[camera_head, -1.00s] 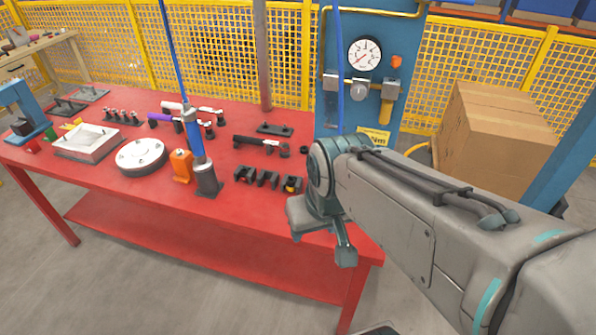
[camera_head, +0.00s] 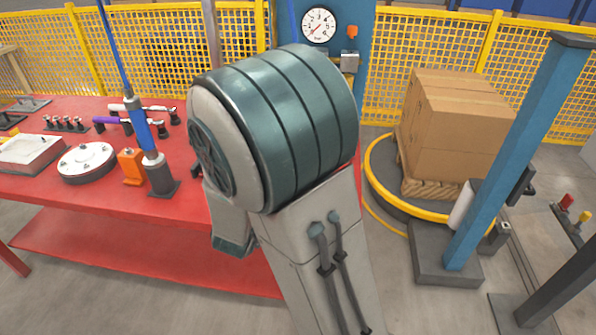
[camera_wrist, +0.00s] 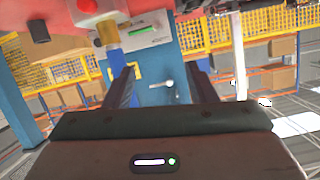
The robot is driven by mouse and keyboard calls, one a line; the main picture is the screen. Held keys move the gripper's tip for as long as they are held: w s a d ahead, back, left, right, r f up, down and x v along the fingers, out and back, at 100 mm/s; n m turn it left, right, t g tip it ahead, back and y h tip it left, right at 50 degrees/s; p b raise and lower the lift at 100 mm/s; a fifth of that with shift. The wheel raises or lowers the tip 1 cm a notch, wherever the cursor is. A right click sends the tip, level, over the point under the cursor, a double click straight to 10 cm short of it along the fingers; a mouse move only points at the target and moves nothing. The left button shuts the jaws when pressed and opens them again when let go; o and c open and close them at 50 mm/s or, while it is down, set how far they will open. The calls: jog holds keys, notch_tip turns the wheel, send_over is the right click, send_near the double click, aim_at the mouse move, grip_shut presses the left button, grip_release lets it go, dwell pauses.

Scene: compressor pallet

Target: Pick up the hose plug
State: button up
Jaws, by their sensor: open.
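I cannot pick out the hose plug for certain in either view. A small dark cylinder (camera_wrist: 38,32) stands on the red table (camera_wrist: 60,14) at the top left of the wrist view, which looks upside down; I cannot tell if it is the plug. My gripper (camera_wrist: 161,74) is open, with its two dark fingers apart and nothing seen between them but the background. The dark cylinder lies outside the fingers. In the head view my arm covers the right part of the table, and my fingers are hidden.
The red table (camera_head: 130,262) holds an orange block (camera_head: 131,166), a grey-and-white round flange (camera_head: 86,162) and a blue tool (camera_head: 143,132) on a stand. The blue gauge panel (camera_head: 357,20) stands behind. Boxes (camera_head: 460,130) on a pallet and a blue post (camera_head: 510,150) stand right.

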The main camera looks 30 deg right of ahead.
jog(key=d+h, duration=0.2)
jog(key=d, duration=0.1)
jog(key=w+d+h+b, duration=0.1)
jog(key=d, duration=0.2)
jog(key=w+d+m+h, duration=0.1)
jog(key=d+h, duration=0.1)
jog(key=d, duration=0.1)
jog(key=shift+w+d+h, duration=0.15)
jog(key=shift+w+h, duration=0.1)
jog(key=shift+h, duration=0.05)
jog(key=shift+x, duration=2.8)
jog(key=shift+s+d+f, duration=0.1)
jog(key=shift+s+f, duration=0.1)
grip_shut()
